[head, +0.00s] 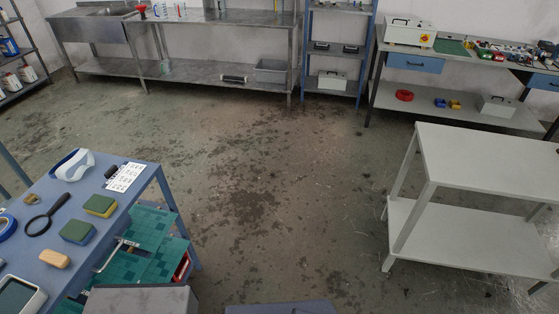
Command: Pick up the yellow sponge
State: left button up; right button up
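A sponge with a green top and yellow sides (100,206) lies on the blue table (140,178) at the left of the head view. A second sponge with a green top (78,232) lies just in front of it; its sides look darker, with some yellow. A small tan-yellow rounded block (54,259) lies nearer on the same table; I cannot tell what it is. Neither of my grippers shows in the head view.
The blue table also bears goggles (73,165), a magnifying glass (47,213), blue tape (6,227) and a white card (124,177). A white two-shelf table (490,165) stands right. The middle floor is clear.

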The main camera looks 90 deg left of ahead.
aim_at(101, 206)
jog(key=u, duration=4.4)
